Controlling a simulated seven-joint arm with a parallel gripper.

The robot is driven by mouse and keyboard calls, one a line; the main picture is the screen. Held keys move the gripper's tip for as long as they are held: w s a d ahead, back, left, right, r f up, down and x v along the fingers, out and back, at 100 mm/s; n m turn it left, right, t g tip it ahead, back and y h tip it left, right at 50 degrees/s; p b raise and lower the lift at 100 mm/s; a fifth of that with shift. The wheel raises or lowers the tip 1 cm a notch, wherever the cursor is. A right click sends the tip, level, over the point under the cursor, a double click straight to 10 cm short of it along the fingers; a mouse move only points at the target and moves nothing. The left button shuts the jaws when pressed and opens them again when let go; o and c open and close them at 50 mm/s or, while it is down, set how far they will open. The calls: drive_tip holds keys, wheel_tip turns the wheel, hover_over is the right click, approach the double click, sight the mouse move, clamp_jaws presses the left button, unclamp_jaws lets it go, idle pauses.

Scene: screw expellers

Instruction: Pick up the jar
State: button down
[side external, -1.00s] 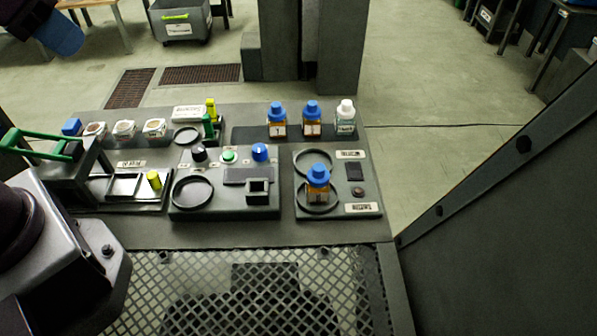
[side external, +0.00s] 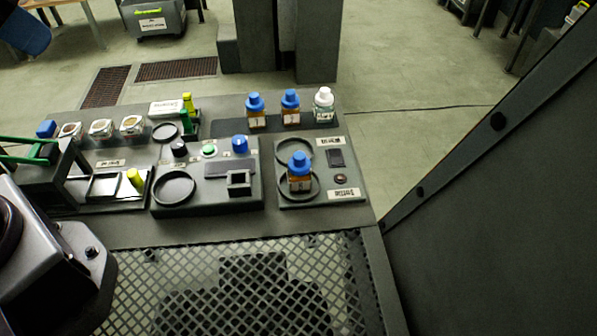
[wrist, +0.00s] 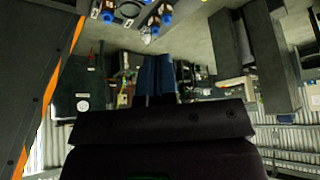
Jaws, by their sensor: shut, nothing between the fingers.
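Several small jars stand upright on the workbench. In the side external view, two amber jars with blue caps (side external: 256,112) (side external: 290,110) and a clear jar with a white cap (side external: 324,107) stand in a back row. Another blue-capped amber jar (side external: 300,174) stands on the front ring of the right-hand panel. Jar caps also show at the top of the wrist view (wrist: 155,22). My gripper (wrist: 156,75) has blue fingers, shut together and empty, apart from all the jars. In the side external view, only a blue finger part (side external: 25,32) shows in the upper left corner.
The middle panel (side external: 207,200) holds knobs, a green button, an empty ring and a square socket. Small open containers (side external: 101,129) and a green-handled device (side external: 30,160) stand at the left. A perforated plate (side external: 200,280) lies in front. A dark wall (side external: 500,230) rises at the right.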

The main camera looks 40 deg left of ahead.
drive_tip(key=shift+c, duration=2.2)
unclamp_jaws()
